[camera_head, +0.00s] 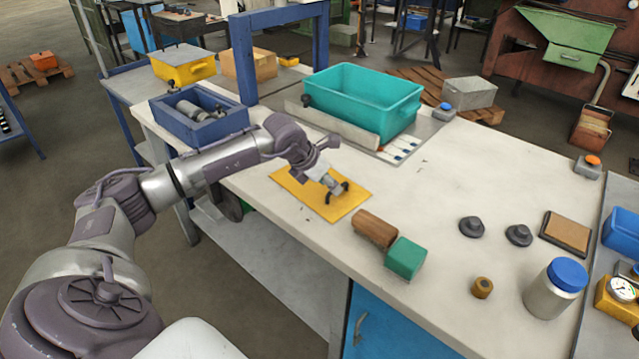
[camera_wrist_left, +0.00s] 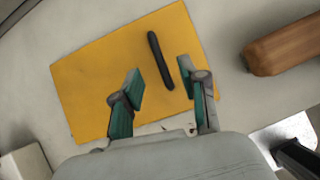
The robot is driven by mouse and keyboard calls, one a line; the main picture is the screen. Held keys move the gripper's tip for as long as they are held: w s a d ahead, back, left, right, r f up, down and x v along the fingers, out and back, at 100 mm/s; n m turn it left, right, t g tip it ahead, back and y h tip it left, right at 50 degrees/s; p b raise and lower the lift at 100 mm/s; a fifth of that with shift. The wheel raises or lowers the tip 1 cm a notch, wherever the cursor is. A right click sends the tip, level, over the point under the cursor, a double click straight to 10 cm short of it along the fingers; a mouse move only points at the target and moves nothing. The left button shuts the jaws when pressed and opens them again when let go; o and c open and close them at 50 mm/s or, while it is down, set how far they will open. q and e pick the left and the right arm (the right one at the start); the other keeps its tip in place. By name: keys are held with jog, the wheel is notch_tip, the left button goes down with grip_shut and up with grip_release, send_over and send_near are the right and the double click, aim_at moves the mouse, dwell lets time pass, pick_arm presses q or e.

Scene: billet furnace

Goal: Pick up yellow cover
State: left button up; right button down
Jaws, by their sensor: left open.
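The yellow cover (camera_head: 301,189) is a flat yellow plate with a dark bar handle, lying on the white workbench in the head view. In the left wrist view the cover (camera_wrist_left: 90,75) fills the middle, and its black handle (camera_wrist_left: 159,60) runs nearly upright there. My left gripper (camera_head: 338,194) is over the cover in the head view. In the wrist view its two fingers (camera_wrist_left: 160,92) are open and apart, with the handle's lower end between them or just beyond. I cannot tell whether they touch it. My right gripper is not in view.
A brown wooden cylinder (camera_head: 375,229) and a green block (camera_head: 405,258) lie right of the cover. A teal bin (camera_head: 362,95) and a blue frame (camera_head: 244,60) stand behind. A blue-lidded jar (camera_head: 555,288) stands at right.

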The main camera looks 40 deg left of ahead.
pick_arm(q)
jog(key=x, duration=0.3)
jog(key=shift+w+d+f+p, duration=0.2)
jog(key=shift+f+p, duration=0.1)
jog(key=shift+p, duration=0.1)
jog(key=shift+w+f, duration=0.1)
jog(key=shift+f, duration=0.05)
jog(key=shift+c, duration=0.7)
grip_shut()
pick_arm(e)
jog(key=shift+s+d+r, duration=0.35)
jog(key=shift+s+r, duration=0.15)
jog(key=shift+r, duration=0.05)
